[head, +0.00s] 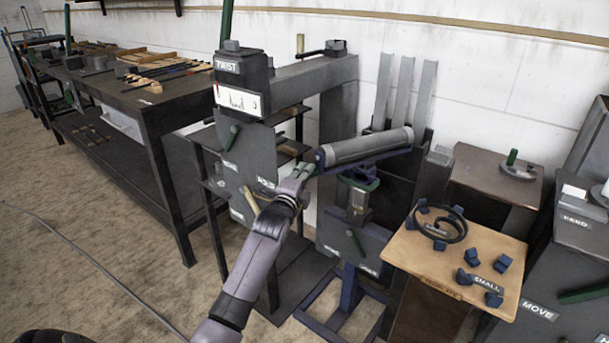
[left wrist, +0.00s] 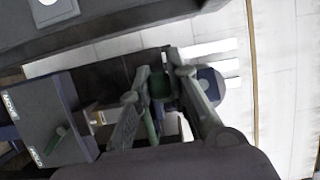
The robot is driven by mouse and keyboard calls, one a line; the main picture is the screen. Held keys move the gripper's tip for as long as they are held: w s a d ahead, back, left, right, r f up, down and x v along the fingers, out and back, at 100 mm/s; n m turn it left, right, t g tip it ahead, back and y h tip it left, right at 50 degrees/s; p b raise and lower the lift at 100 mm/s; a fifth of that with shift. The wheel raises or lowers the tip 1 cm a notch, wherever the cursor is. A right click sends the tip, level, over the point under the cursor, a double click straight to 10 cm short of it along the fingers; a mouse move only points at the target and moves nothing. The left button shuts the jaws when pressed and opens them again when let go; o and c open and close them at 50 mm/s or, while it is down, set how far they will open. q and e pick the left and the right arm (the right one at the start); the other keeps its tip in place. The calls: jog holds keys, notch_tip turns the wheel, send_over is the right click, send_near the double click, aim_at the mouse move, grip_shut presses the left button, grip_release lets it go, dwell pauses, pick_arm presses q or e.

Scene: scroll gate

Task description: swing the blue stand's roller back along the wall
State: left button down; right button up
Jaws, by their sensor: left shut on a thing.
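The blue stand (head: 347,290) stands on the floor in the middle of the head view, near the wall. Its grey roller (head: 368,145) lies in a blue cradle on top and slants from near left to far right. My left gripper (head: 304,171) is at the roller's left end. In the left wrist view its fingers (left wrist: 172,88) close around a green grip (left wrist: 160,84), beside a round dark blue end piece (left wrist: 212,86). The fingers partly hide the grip in the head view. My right gripper is not in view.
A grey machine (head: 240,100) with an overhead arm stands left of the roller. Upright grey bars (head: 403,90) stand behind it by the wall (head: 480,80). A wooden board with blue blocks (head: 500,245) is at the right. A workbench (head: 150,110) is at the left.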

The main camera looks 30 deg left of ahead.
pick_arm(q)
jog(key=shift+w+a+r+m+h, duration=0.2)
jog(key=shift+w+a+m+h, duration=0.1)
jog(key=shift+a+h, duration=0.1)
jog(key=shift+w+a+f+m+h, duration=0.15)
jog(key=shift+w+a+m+h, duration=0.35)
jog(key=shift+h, duration=0.3)
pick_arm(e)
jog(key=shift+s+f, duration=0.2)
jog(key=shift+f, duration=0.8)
pick_arm(q)
jog(key=shift+a, duration=0.1)
jog(key=c, duration=1.7)
grip_release()
jog(key=shift+o, duration=0.9)
jog(key=shift+s+f, duration=0.1)
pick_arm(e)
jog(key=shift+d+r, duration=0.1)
